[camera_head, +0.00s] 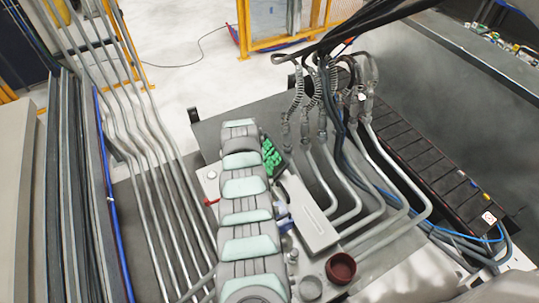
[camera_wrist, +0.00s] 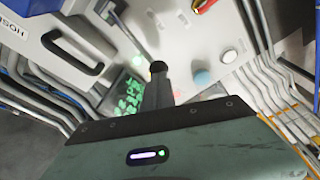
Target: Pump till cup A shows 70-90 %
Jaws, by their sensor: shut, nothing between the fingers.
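In the wrist view my gripper (camera_wrist: 158,70) is shut and empty, its dark tip above a pale panel (camera_wrist: 183,45). A light blue round knob (camera_wrist: 202,77) and a white round button (camera_wrist: 229,56) are to its right, apart from it. Green lit marks, perhaps a display (camera_wrist: 128,95), lie left of the fingers; I cannot read them. In the head view similar green marks (camera_head: 270,157) show beside my arm. A dark red cup-like vessel (camera_head: 341,268) and a grey round one (camera_head: 311,288) stand at the lower right. I cannot tell which is cup A or its level. My fingers are hidden there.
A red-handled part (camera_wrist: 205,5) is at the top of the wrist view. A white case (camera_wrist: 75,45) with a black handle is at the left. Bent grey pipes (camera_head: 400,210) and dark hoses (camera_head: 330,75) crowd the right of my arm in the head view.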

